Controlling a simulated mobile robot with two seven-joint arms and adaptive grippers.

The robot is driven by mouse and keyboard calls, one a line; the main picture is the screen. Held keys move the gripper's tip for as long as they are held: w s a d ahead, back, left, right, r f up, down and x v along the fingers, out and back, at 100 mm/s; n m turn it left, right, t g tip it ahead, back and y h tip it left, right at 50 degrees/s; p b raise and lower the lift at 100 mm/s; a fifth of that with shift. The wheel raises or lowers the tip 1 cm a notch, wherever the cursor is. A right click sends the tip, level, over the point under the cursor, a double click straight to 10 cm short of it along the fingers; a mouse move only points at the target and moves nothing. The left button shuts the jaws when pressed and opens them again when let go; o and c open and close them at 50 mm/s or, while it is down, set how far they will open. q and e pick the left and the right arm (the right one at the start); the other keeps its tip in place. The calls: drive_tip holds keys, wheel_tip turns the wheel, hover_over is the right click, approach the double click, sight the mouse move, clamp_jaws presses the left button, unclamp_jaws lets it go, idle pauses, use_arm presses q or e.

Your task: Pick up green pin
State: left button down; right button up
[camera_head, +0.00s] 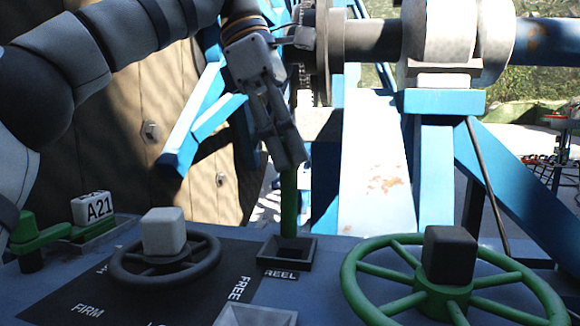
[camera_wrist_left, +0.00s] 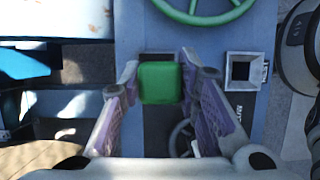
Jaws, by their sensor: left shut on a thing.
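The green pin (camera_head: 289,205) stands upright at the square socket marked REEL (camera_head: 287,250) on the console. My left gripper (camera_head: 290,165) is above it, pointing down, and is shut on its upper part. In the left wrist view the pin's square green top (camera_wrist_left: 161,83) sits between the two fingers (camera_wrist_left: 160,105). The socket's walls meet the pin's lower end, and I cannot tell how deep it sits. My right gripper is not in view.
A large green handwheel (camera_head: 450,285) is right of the socket and a small dark handwheel (camera_head: 165,262) is left of it. A second grey square socket (camera_head: 255,316) is nearer. A green crank (camera_head: 40,235) is at far left. Blue frame beams (camera_head: 375,170) rise behind.

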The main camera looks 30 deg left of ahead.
use_arm(q)
drive_tip(key=s+d+p, duration=0.1)
drive_tip(key=s+d, duration=0.3)
drive_tip(key=s, duration=1.3)
wheel_tip(320, 180, up, 11)
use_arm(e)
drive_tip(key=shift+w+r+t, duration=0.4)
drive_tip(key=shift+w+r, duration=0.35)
use_arm(q)
drive_tip(key=shift+w, duration=0.1)
idle(0.5)
